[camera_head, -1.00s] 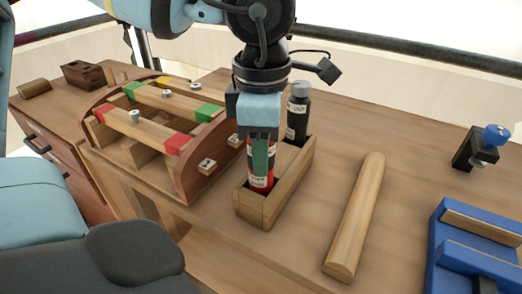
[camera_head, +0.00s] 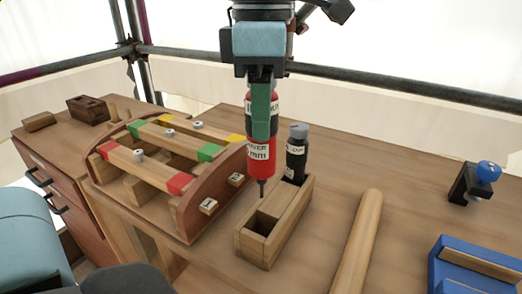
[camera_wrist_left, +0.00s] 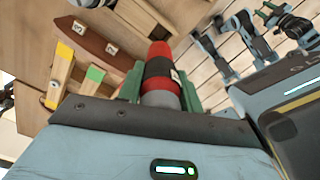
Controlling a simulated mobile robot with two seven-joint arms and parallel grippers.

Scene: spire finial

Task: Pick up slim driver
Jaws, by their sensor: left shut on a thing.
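The slim driver (camera_head: 260,156) is red and black with a white label and a thin dark tip pointing down. My left gripper (camera_head: 262,112) is shut on it and holds it upright, above the wooden holder (camera_head: 252,247). The driver's tip is just over the holder's empty front slot. In the left wrist view the driver (camera_wrist_left: 159,68) sits between the green fingers (camera_wrist_left: 158,90). A black driver (camera_head: 297,150) with a grey cap stands in the holder's rear slot. My right gripper is not visible.
A wooden rack (camera_head: 186,226) with coloured bars stands left of the holder. A rounded wooden bar (camera_head: 358,245) lies to the right. A blue tray (camera_head: 470,268) and a blue-knobbed clamp (camera_head: 487,172) are at far right. The table between is clear.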

